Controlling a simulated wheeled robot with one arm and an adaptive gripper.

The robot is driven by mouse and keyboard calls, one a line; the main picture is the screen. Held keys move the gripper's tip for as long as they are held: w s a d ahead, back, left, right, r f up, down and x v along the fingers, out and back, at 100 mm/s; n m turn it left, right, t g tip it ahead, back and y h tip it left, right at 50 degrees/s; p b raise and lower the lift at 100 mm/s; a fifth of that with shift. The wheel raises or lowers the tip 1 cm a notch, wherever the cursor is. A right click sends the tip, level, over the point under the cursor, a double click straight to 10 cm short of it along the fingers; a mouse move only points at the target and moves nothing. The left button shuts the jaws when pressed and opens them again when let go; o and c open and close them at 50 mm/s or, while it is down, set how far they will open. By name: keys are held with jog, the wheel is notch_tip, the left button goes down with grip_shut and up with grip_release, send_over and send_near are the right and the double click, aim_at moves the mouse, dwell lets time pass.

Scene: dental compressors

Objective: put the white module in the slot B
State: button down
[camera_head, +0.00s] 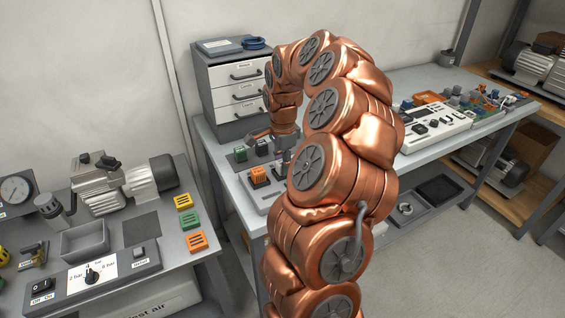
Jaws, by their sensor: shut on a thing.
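My gripper (284,141) is small and dark at the end of my copper arm, low over the workbench behind the arm's curve. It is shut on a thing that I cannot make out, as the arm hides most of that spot. I cannot pick out the white module. A grey panel (256,197) on the bench holds an orange module (259,175) on a dark base. Slot B and any lettering are not readable here.
A drawer cabinet (232,85) stands behind my gripper. The left bench holds a compressor (115,180), a grey tray (84,240), a switch panel (95,272) and yellow, green and orange slotted blocks (191,220). A white board of parts (435,125) lies on the right.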

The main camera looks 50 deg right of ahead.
jog(key=shift+f, duration=0.15)
jog(key=c, duration=0.9)
grip_release()
jog(key=shift+o, duration=0.2)
notch_tip(320, 180, up, 12)
jog(key=f+b, duration=0.1)
jog(key=b, duration=0.1)
jog(key=a+r+n, duration=0.2)
jog(key=a+n, duration=0.4)
jog(key=a, duration=0.5)
jog(key=s+a+f+n+g, duration=0.1)
jog(key=s+a+f+n, duration=0.1)
jog(key=s+a+n, duration=0.55)
jog(key=s+a+f+n, duration=0.25)
jog(key=s+a, duration=0.25)
jog(key=a, duration=0.5)
jog(key=s+a+f+n, duration=0.4)
jog(key=s+f+n, duration=0.1)
jog(key=s, duration=0.6)
jog(key=shift+f+n+g, duration=0.4)
